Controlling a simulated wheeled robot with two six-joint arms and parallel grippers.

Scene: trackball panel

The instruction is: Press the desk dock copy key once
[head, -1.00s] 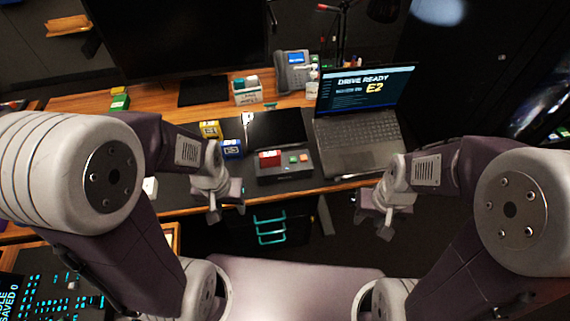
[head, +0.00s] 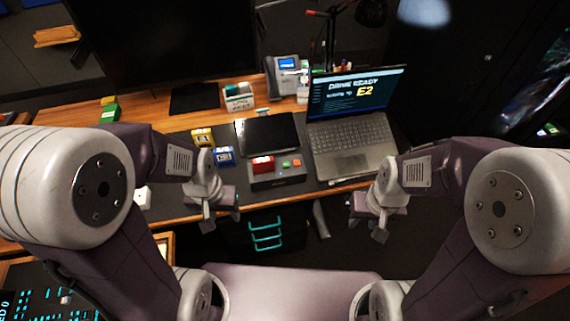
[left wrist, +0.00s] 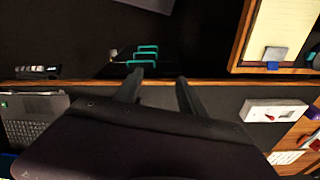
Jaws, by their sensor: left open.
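The desk dock (head: 289,179) is a low dark box on the front part of the desk, with a red block (head: 262,164) on its left side. A green key (head: 286,164) and an orange-red key (head: 297,163) sit on its top; their labels are too small to read. My left gripper (head: 222,221) is open and empty, to the lower left of the dock and apart from it. Its spread fingers also show in the left wrist view (left wrist: 158,92). My right gripper (head: 367,227) looks open and empty, to the lower right of the dock.
An open laptop (head: 350,135) stands right of the dock, showing "DRIVE READY" and "E2". A black pad (head: 266,135) lies behind the dock. Yellow (head: 202,137) and blue (head: 224,156) boxes stand to its left. A desk phone (head: 285,76) is at the back.

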